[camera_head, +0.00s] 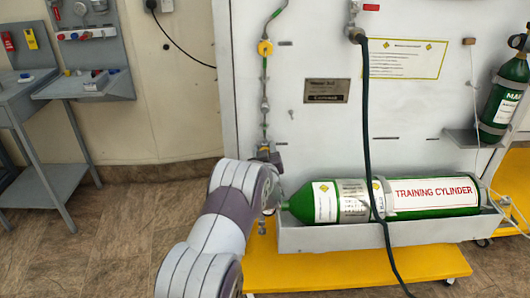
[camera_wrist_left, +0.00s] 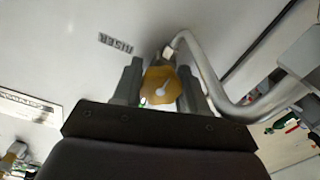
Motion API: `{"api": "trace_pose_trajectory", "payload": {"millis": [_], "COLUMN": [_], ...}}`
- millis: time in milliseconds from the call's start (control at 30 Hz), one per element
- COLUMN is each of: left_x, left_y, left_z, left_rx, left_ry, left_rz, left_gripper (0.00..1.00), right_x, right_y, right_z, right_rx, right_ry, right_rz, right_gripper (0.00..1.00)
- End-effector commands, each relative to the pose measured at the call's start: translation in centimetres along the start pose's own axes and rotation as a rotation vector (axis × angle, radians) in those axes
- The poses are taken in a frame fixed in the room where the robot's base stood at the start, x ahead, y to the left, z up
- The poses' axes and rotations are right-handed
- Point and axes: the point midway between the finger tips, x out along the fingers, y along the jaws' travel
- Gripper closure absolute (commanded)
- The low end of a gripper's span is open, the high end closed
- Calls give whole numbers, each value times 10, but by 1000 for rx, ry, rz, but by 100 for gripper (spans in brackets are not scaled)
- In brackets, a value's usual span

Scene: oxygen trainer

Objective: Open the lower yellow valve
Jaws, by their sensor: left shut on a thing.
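The lower yellow valve (camera_wrist_left: 158,88) sits between the two fingers of my left gripper (camera_wrist_left: 160,72) in the left wrist view, with a pale round spot on its face. The fingers are shut on it from both sides. In the head view my left gripper (camera_head: 268,156) is at the lower part of the thin vertical pipe on the white panel, and I cannot make out the lower valve there. A upper yellow valve (camera_head: 265,47) shows higher on the same pipe. My right gripper is not in view.
A green training cylinder (camera_head: 430,194) lies in a grey tray (camera_head: 330,238) right of my gripper. A dark hose (camera_head: 366,120) hangs in front of the white panel (camera_head: 300,60). A bent metal pipe (camera_wrist_left: 215,85) passes close beside the right finger in the wrist view.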

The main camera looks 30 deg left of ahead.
Motion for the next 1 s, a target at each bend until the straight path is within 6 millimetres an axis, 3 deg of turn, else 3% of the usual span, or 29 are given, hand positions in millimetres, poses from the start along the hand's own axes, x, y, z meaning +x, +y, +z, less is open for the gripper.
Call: {"api": "trace_pose_trajectory", "payload": {"millis": [400, 433, 500, 833, 1000], "left_x": [2, 2, 2, -4, -40], "left_y": [1, 1, 1, 1, 2], "left_z": [-7, -7, -7, -4, -6], "left_rx": [-12, -12, -11, -9, -8], "left_ry": [15, 15, 14, 4, 2], "left_rz": [1, 1, 1, 1, 1], "left_gripper": [88, 54, 33, 33, 33], "right_x": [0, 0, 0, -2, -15], "right_y": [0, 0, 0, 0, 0], "right_z": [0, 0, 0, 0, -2], "right_rx": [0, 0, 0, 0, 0], "right_ry": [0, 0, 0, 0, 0], "right_rz": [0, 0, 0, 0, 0], "right_gripper": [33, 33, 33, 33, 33]}}
